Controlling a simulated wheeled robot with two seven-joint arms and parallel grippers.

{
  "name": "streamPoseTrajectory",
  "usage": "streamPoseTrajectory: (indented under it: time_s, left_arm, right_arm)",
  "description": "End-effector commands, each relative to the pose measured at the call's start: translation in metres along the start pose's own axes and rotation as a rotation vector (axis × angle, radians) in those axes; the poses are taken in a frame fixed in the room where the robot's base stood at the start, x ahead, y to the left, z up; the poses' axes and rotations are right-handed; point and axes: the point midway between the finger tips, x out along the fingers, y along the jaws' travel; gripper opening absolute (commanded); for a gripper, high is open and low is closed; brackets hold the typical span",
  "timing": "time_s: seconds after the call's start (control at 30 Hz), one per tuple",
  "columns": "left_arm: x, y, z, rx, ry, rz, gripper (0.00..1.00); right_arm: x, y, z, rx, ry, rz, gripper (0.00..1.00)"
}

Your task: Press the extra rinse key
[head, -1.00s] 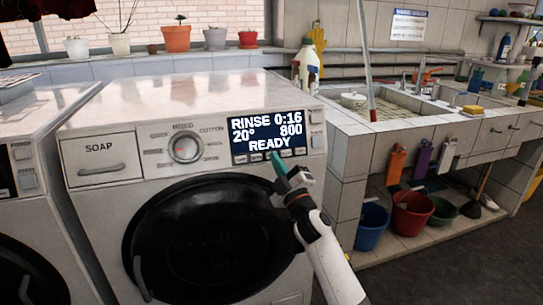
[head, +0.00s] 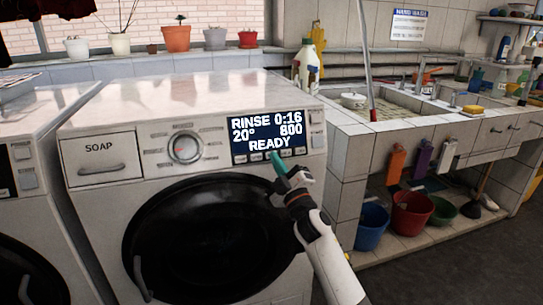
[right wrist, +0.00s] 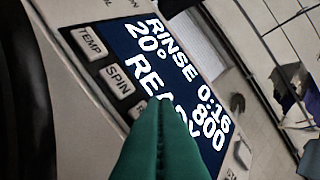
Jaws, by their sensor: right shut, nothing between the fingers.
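The washing machine (head: 100,205) has a dark display (head: 265,132) reading RINSE 0:16, 20°, 800, READY. A row of small keys runs under it. In the right wrist view the TEMP key (right wrist: 90,43) and the SPIN key (right wrist: 118,81) are readable. My left gripper is out of view.
A knob (head: 185,148) and soap drawer (head: 101,160) are left of the display. The round door (head: 210,235) lies below. A tiled sink counter (head: 440,125) stands to the right, with buckets (head: 411,215) beneath. Open floor lies at the lower right.

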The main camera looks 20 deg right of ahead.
Motion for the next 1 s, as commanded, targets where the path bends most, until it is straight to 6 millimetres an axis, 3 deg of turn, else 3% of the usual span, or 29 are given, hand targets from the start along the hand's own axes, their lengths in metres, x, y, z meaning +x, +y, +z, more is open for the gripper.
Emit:
streamPoseTrajectory:
  time_s: [1.0]
  left_arm:
    - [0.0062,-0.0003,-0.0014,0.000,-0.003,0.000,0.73]
  right_arm:
    - [0.0068,0.0044,-0.0042,0.001,0.000,0.000,0.00]
